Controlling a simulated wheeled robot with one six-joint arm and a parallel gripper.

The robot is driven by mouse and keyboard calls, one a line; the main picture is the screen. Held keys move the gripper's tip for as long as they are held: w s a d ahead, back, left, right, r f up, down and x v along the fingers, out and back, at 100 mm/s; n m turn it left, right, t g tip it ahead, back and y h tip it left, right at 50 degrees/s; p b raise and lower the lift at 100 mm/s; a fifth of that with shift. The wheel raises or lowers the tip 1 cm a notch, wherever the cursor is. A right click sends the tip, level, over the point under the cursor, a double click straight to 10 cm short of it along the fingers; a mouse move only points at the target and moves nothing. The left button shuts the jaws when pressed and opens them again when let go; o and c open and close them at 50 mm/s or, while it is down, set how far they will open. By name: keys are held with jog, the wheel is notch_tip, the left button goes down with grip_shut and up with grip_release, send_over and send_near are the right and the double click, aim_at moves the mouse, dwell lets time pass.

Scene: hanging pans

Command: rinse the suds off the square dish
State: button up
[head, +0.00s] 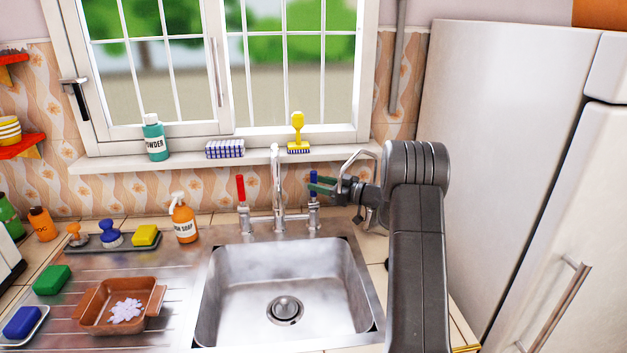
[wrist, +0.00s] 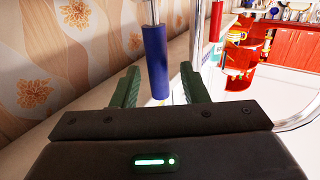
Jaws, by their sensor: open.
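The square dish (head: 92,318) is brown with two side handles and sits on the steel drainboard left of the sink. A white patch of suds (head: 126,310) lies in it. The faucet (head: 277,190) stands behind the sink, with a red handle (head: 240,189) on the left and a blue handle (head: 314,184) on the right. No water shows from the spout. My gripper (head: 322,186) is open at the blue handle. In the wrist view, the blue handle (wrist: 157,62) appears between the green fingers of my gripper (wrist: 160,88), with gaps on both sides; contact is not seen.
The sink basin (head: 235,270) is empty, with a drain strainer at its bottom. An orange soap spray bottle (head: 184,221), a yellow sponge (head: 146,235) and brushes stand behind the drainboard. A powder bottle (head: 154,140) stands on the windowsill. The white fridge (head: 500,130) bounds the right side.

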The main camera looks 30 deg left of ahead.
jog(key=shift+a, duration=1.35)
grip_shut()
jog(key=shift+s+f, duration=0.1)
jog(key=shift+s+d+f+n+b, duration=0.2)
jog(key=shift+n+b, duration=0.1)
jog(key=shift+b, duration=0.75)
jog(key=b, duration=0.2)
jog(key=n+y+b, duration=0.1)
jog(key=b, duration=0.1)
jog(key=shift+s+d+f+n+g, duration=0.1)
jog(key=shift+s+d+n+g, duration=0.2)
jog(key=shift+s+d, duration=0.1)
jog(key=shift+s+d+n+y+b, duration=0.2)
jog(key=shift+n+y+b, duration=0.15)
jog(key=shift+b, duration=0.45)
jog(key=shift+r, duration=0.2)
